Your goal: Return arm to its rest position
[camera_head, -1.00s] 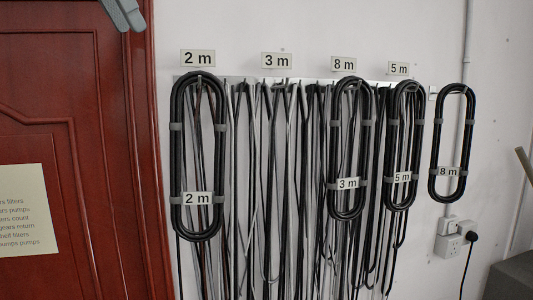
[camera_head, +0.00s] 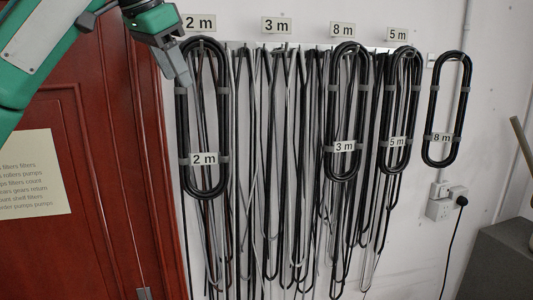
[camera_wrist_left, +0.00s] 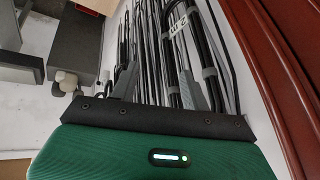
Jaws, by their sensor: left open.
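My left arm, green with a dark wrist, comes in from the upper left in the head view. My left gripper (camera_head: 180,68) is open, with nothing seen between its grey fingers. It is in front of the upper left part of the black cable coil tagged 2 m (camera_head: 221,130) and hides some of it. I cannot tell the exact gap. In the left wrist view both fingers (camera_wrist_left: 158,85) are spread apart, with hanging cables behind them. My right gripper is not in view.
On the wall rack, the 3 m coil (camera_head: 330,110) hangs under the 8 m sign (camera_head: 342,30) and the 5 m coil (camera_head: 384,110) under the 5 m sign (camera_head: 398,34). The 8 m coil (camera_head: 427,110) hangs far right. A red door (camera_head: 95,130) is left; a grey box (camera_head: 500,262) is lower right.

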